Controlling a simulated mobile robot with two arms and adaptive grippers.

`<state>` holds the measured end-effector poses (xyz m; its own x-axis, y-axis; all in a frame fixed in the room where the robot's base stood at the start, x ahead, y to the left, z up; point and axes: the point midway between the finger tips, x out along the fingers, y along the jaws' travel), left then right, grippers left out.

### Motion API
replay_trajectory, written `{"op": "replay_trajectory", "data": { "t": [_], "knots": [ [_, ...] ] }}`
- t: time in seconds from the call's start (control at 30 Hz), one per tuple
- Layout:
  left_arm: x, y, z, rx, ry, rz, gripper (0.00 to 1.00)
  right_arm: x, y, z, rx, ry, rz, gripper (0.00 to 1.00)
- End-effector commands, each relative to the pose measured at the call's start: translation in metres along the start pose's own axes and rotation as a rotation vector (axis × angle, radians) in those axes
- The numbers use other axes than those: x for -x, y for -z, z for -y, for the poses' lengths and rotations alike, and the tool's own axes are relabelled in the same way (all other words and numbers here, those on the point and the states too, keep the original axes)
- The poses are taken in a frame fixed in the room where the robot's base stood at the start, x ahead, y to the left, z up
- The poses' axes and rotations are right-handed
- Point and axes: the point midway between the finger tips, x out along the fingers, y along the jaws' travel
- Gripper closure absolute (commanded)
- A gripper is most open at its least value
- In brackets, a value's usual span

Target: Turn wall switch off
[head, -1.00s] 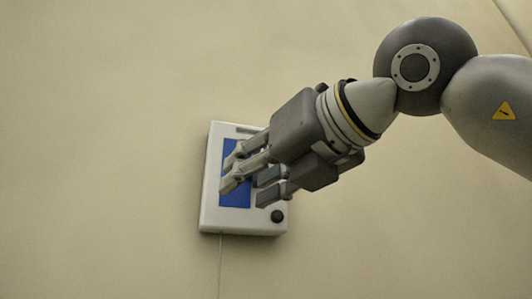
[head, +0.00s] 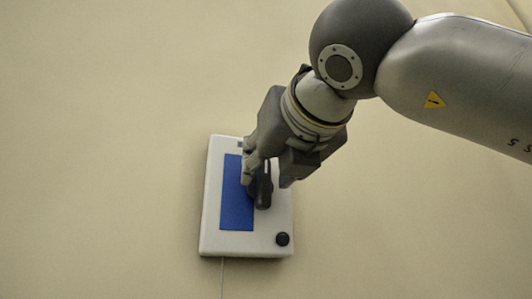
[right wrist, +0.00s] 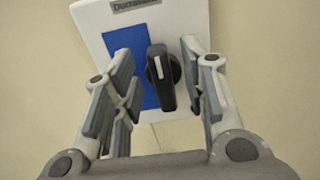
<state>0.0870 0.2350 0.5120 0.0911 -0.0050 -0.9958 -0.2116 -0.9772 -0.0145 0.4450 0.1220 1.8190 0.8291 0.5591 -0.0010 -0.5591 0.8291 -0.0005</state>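The wall switch is a white box (head: 212,215) with a blue panel (head: 234,200) on a beige wall. A black knob (head: 263,192) stands out from its face. In the right wrist view the knob (right wrist: 161,72) is upright, with a white mark near its top. My right gripper (head: 262,182) is in front of the box at the knob. In the right wrist view its open fingers (right wrist: 160,90) are on both sides of the knob, with the right finger close beside it and a wider gap on the left. Contact cannot be told. My left gripper is not in view.
A small round black button (head: 282,239) sits at the box's lower right corner. A thin line runs down the wall below the box. The wall around the box is bare. A dark label (right wrist: 135,5) is at the box's top in the right wrist view.

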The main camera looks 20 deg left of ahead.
Motion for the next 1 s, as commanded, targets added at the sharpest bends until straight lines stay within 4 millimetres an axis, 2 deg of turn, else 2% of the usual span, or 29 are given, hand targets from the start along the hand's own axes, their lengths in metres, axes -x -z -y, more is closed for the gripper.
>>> {"op": "replay_trajectory", "data": {
  "t": [0.03,0.17,0.47,0.77,1.0],
  "knots": [
    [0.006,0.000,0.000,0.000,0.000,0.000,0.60,-0.006,-0.003,0.000,0.000,0.001,-0.001,0.61],
    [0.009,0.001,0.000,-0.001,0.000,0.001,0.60,-0.014,-0.001,0.000,-0.001,-0.001,-0.001,0.61],
    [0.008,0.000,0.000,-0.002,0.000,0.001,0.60,-0.016,0.001,0.000,-0.001,-0.001,0.000,0.61],
    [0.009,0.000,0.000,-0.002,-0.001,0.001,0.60,-0.016,0.001,0.000,-0.001,-0.001,0.000,0.99],
    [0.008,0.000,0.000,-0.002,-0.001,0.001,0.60,-0.016,0.001,0.000,0.009,-0.001,0.000,1.00]
  ]
}}
